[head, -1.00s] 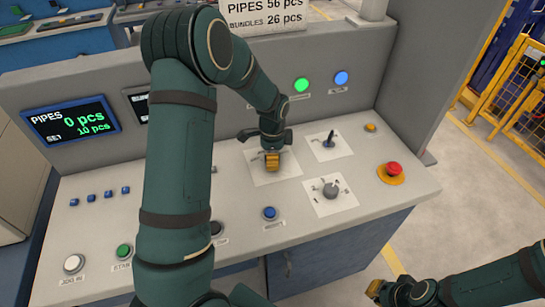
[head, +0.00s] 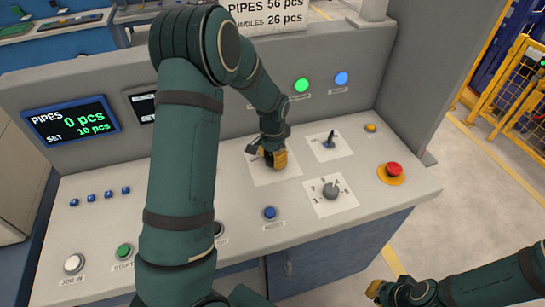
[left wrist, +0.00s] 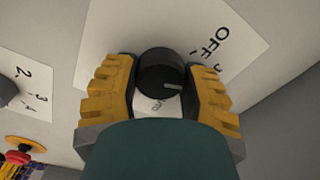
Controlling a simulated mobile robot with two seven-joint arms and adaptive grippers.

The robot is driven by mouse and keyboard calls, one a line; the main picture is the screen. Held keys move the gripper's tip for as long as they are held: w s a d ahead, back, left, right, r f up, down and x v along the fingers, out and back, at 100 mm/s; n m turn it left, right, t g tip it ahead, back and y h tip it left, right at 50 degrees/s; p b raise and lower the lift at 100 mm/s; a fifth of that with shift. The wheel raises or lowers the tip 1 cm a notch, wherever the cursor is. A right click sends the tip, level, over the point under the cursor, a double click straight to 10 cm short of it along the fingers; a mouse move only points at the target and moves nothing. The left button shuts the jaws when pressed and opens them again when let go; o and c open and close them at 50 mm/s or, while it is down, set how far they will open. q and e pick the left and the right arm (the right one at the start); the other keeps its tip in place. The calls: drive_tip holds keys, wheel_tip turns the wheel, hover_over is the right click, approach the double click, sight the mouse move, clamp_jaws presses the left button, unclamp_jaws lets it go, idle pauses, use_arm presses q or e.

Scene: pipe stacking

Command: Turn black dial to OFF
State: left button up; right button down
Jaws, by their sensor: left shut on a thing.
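The black dial (left wrist: 158,68) sits on a white label plate (left wrist: 115,35) on the console. In the left wrist view, its white mark points right, below the direction of the printed OFF (left wrist: 215,40) at upper right. More print below the dial is partly covered. My left gripper (head: 273,158) is shut on the dial, with a yellow finger on each side, as the left wrist view also shows (left wrist: 160,88). In the head view the gripper hides the dial. My right gripper (head: 376,290) is at the lower right, away from the console; its fingers are too small to read.
A grey numbered dial (head: 331,190) and a small black switch (head: 329,141) are right of my left gripper. A red mushroom button (head: 394,169) stands farther right. A blue button (head: 270,213) is nearer the front edge. A display (head: 70,120) is at left.

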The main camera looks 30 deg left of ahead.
sight(272, 156)
use_arm(q)
drive_tip(key=n, duration=0.3)
drive_tip(key=shift+n, duration=0.3)
drive_tip(key=n+p, duration=0.1)
drive_tip(key=n, duration=0.3)
drive_tip(key=shift+n, duration=0.4)
drive_tip(key=o, duration=1.2)
drive_tip(key=shift+o, duration=0.2)
wheel_tip(272, 156, up, 12)
